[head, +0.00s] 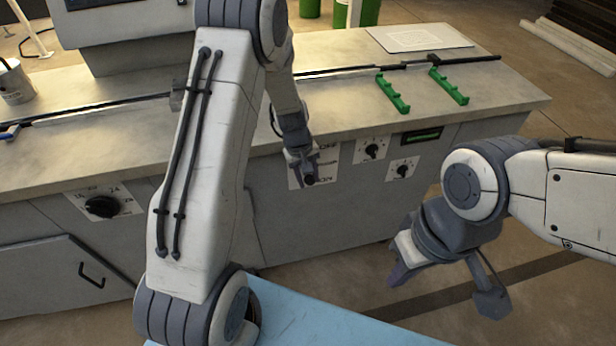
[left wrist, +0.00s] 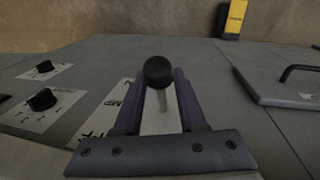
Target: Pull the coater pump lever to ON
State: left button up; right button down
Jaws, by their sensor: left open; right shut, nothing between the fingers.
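The coater pump lever shows in the left wrist view as a grey rod with a black ball knob (left wrist: 158,72), standing out from a white label plate on the cabinet front. In the head view its dark knob (head: 309,180) is small and partly covered by my left gripper (head: 304,166). My left gripper is open, with one purple finger on each side of the lever; I cannot tell whether either touches it. The label is partly hidden, so the lever's setting is unclear. My right gripper (head: 398,270) is shut and empty, low at the right, away from the cabinet.
A rotary knob (head: 103,206) is on the panel at the left. Two smaller dials (head: 372,151) (head: 402,171) sit right of the lever. Green racks (head: 392,93) lie on the countertop (head: 500,92). A blue surface (head: 310,320) is at the bottom.

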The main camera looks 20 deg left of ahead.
pick_arm(q)
grip_shut()
jog(key=shift+s+d+f, duration=0.1)
jog(key=shift+s, duration=0.1)
dwell(1.0)
